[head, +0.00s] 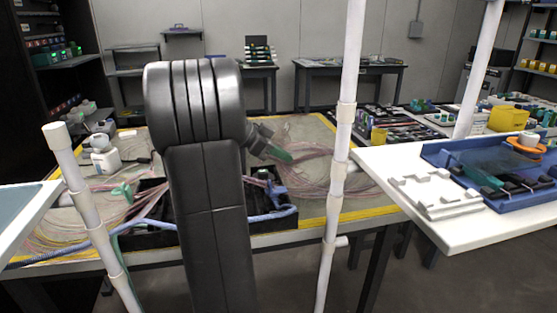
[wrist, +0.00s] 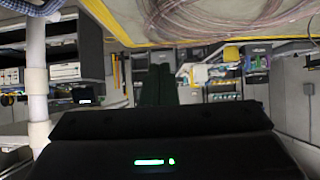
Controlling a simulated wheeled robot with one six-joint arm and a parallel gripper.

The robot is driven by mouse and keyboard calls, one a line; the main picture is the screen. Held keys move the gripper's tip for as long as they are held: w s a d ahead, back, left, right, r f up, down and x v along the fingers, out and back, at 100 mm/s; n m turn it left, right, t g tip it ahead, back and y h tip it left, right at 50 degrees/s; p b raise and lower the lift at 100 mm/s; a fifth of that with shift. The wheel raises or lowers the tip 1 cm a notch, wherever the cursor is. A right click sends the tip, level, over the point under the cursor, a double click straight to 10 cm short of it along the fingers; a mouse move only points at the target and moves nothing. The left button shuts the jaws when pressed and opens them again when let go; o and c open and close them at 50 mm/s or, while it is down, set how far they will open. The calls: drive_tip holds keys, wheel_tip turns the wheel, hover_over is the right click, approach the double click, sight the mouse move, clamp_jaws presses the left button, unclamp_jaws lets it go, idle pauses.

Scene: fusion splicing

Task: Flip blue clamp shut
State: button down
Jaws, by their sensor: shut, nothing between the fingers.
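My gripper (head: 282,156) shows in the head view just right of my dark arm, with greenish fingers pointing right and slightly down over the cable-covered table. Its two dark fingers (wrist: 159,88) lie together in the wrist view, shut and empty. A small blue piece (head: 279,190), which looks like the blue clamp, stands at the right end of the black tray (head: 150,239), below my gripper and apart from it. Whether it is open or shut is too small to tell. The clamp does not show in the wrist view. My arm hides the middle of the tray.
A blue hose (head: 268,217) runs along the tray's front. Pink fibre bundles (head: 312,165) spread over the yellow-edged table. White posts (head: 340,130) stand in front. A white table (head: 470,228) at right holds a blue tray (head: 525,200). A white bottle (head: 105,160) stands at left.

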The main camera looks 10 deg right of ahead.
drive_tip(key=a, duration=0.9)
drive_tip(key=shift+s+a+r, duration=0.15)
drive_tip(key=shift+a+r, duration=0.1)
drive_tip(key=shift+a, duration=0.1)
drive_tip(key=d+f, duration=0.1)
drive_tip(key=d, duration=0.5)
drive_tip(key=d+f+b, duration=0.1)
drive_tip(key=d, duration=0.2)
drive_tip(key=shift+d+f, duration=0.1)
drive_tip(key=shift+f, duration=0.2)
